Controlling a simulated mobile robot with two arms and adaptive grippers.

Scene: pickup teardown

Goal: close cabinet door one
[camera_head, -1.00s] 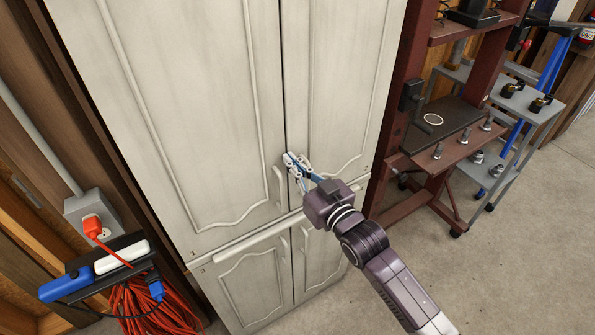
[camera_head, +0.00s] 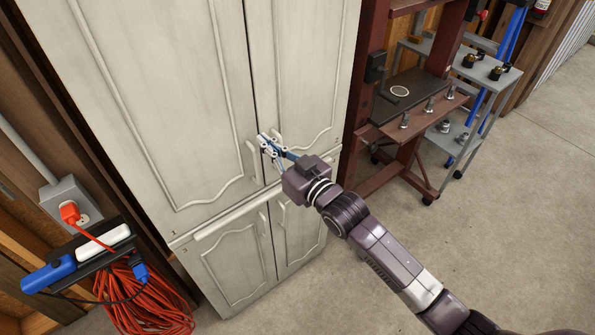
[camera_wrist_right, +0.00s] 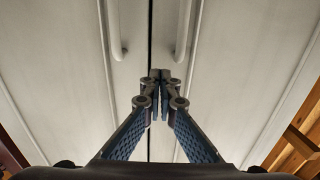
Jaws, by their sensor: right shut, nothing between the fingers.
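A tall off-white cabinet has two upper doors, a left one (camera_head: 150,110) and a right one (camera_head: 305,80), plus lower doors below. The upper doors look shut, with a thin dark seam between them; I cannot tell which is door one. The left door has a bar handle (camera_head: 253,160); the right door's handle (camera_wrist_right: 183,30) shows best in the right wrist view. My right gripper (camera_head: 265,140) is shut and empty, its tips (camera_wrist_right: 160,75) at the seam near the handles. Whether they touch the doors is unclear. My left gripper is not in view.
A power strip (camera_head: 104,242) and coiled orange cord (camera_head: 145,300) hang at the lower left beside an outlet box (camera_head: 70,203). A dark red press frame (camera_head: 358,150) and grey cart (camera_head: 485,72) stand at the right. The concrete floor (camera_head: 480,240) is open at the lower right.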

